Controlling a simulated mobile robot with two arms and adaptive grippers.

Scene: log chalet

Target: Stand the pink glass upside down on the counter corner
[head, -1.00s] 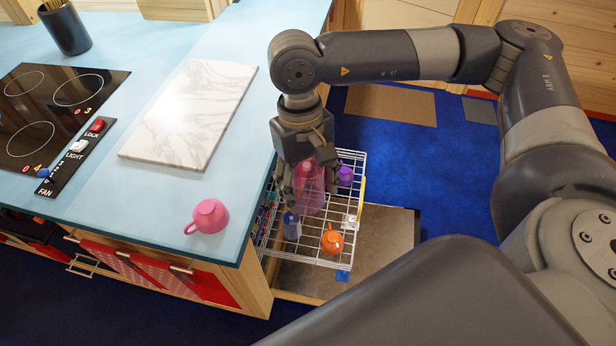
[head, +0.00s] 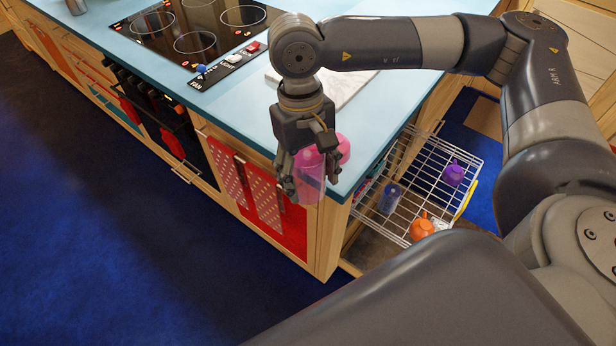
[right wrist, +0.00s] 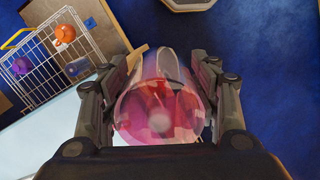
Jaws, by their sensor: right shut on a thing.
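My right gripper (head: 302,190) is shut on the translucent pink glass (head: 310,182), with its fingers on both sides. The glass hangs roughly upright; its upper end looks a denser pink, but I cannot tell surely which end is the mouth. In the head view it overlaps the front edge of the blue counter (head: 365,150) near its corner. In the right wrist view the glass (right wrist: 158,112) fills the space between the fingers, with red and blue showing through. I cannot tell its height above the counter. My left gripper is not in view.
A pink mug (head: 343,148) stands on the counter just behind the glass. A wire dish rack (head: 408,205) right of the corner holds a purple mug (head: 453,174), a blue item (head: 389,198) and an orange mug (head: 421,229). A marble board (head: 345,88) and a cooktop (head: 190,30) lie farther back.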

